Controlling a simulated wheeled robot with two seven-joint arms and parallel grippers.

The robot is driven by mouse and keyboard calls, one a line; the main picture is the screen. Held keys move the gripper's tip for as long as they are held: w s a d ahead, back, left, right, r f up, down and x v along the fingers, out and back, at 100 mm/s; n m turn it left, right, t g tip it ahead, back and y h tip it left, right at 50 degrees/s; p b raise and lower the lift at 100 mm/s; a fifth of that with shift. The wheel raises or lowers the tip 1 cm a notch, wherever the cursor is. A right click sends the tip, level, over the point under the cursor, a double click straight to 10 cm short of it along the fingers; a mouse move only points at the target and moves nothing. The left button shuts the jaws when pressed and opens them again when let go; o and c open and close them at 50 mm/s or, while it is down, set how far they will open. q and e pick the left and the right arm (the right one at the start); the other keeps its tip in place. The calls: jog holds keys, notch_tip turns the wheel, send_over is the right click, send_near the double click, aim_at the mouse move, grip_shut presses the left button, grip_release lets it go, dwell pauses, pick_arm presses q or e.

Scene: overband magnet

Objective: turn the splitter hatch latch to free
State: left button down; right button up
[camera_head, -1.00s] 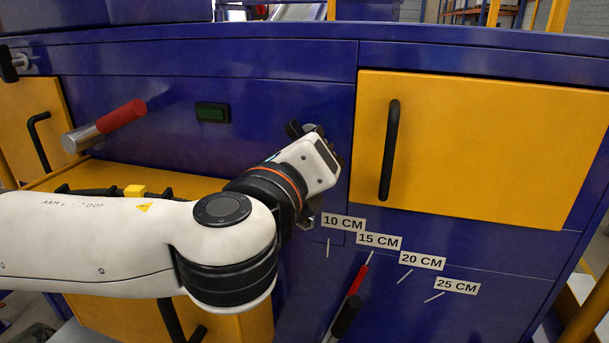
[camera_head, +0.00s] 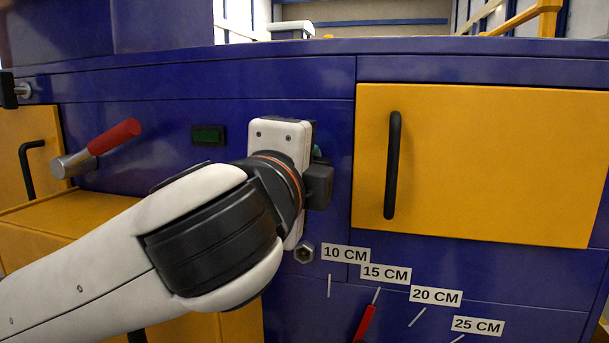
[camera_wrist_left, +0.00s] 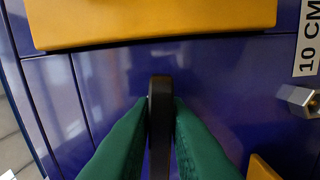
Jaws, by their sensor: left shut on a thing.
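The latch (camera_wrist_left: 160,90) is a black bar in front of the blue panel, seen in the left wrist view. My left gripper (camera_wrist_left: 160,110) is shut on it, with one green finger on each side. In the head view my own wrist hides the latch and most of the fingers; a bit of green finger shows beside the white gripper body. The yellow hatch door (camera_head: 475,165) with its black handle (camera_head: 392,165) is closed, just right of the gripper. My right gripper is not in view.
A hex bolt (camera_head: 304,253) sits just below the gripper. Scale labels from 10 CM (camera_head: 345,254) to 25 CM run down right, near a red pointer (camera_head: 364,322). A red-handled lever (camera_head: 95,148) sticks out at left, above a yellow box (camera_head: 60,215).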

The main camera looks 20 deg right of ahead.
pick_arm(q)
jog(key=shift+n, duration=0.6)
jog(key=shift+f, duration=0.1)
jog(key=c, duration=1.5)
grip_release()
jog(key=b+v, duration=0.3)
jog(key=v, duration=0.9)
